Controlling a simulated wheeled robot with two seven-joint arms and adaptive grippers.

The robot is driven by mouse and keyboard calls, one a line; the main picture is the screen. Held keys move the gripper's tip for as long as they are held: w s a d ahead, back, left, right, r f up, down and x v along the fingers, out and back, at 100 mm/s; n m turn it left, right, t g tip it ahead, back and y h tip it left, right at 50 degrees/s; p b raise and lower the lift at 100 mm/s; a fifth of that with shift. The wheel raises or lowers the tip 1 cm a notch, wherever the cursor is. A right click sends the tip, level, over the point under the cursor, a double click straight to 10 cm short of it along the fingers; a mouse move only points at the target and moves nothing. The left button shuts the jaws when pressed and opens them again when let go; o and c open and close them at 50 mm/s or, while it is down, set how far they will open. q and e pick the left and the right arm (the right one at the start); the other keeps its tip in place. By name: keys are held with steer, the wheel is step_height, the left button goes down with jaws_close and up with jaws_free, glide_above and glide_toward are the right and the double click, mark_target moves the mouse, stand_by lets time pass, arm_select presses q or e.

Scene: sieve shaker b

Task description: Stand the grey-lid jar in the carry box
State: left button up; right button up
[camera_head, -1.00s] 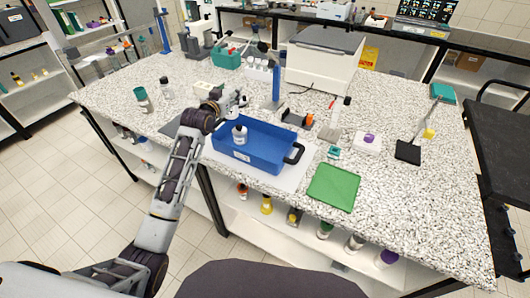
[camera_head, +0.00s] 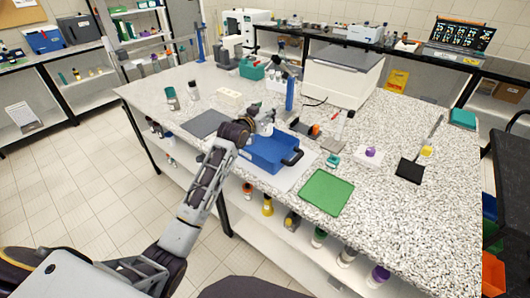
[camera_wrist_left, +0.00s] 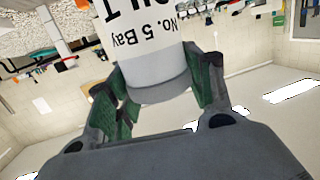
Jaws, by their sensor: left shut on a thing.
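The white jar with a grey lid (camera_wrist_left: 155,92) fills the top middle of the left wrist view, its label text upside down there. My left gripper (camera_wrist_left: 160,100) is shut on it, with a green-padded finger on each side of the lid. In the head view my left gripper (camera_head: 262,114) is over the far side of the blue carry box (camera_head: 275,158), and a small part of the jar (camera_head: 266,129) shows below it. I cannot tell whether the jar's base touches the box floor. My right gripper is not in view.
A green tray (camera_head: 327,192) lies right of the box. A dark mat (camera_head: 205,123) lies to its left. A blue post (camera_head: 290,94) and a large white machine (camera_head: 340,80) stand behind. A black dustpan (camera_head: 409,171) lies further right.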

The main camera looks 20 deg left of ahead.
mark_target(267, 133)
arm_select(q)
steer(key=shift+s+d, duration=0.1)
steer(key=shift+d, duration=0.25)
steer(key=shift+a, duration=0.15)
steer(key=shift+f, duration=3.1)
steer(key=shift+f, duration=0.1)
steer(key=shift+f+p, duration=0.35)
steer(key=shift+f, duration=1.45)
steer(key=shift+f, duration=0.1)
steer(key=o, duration=1.4)
steer(key=shift+c, duration=0.2)
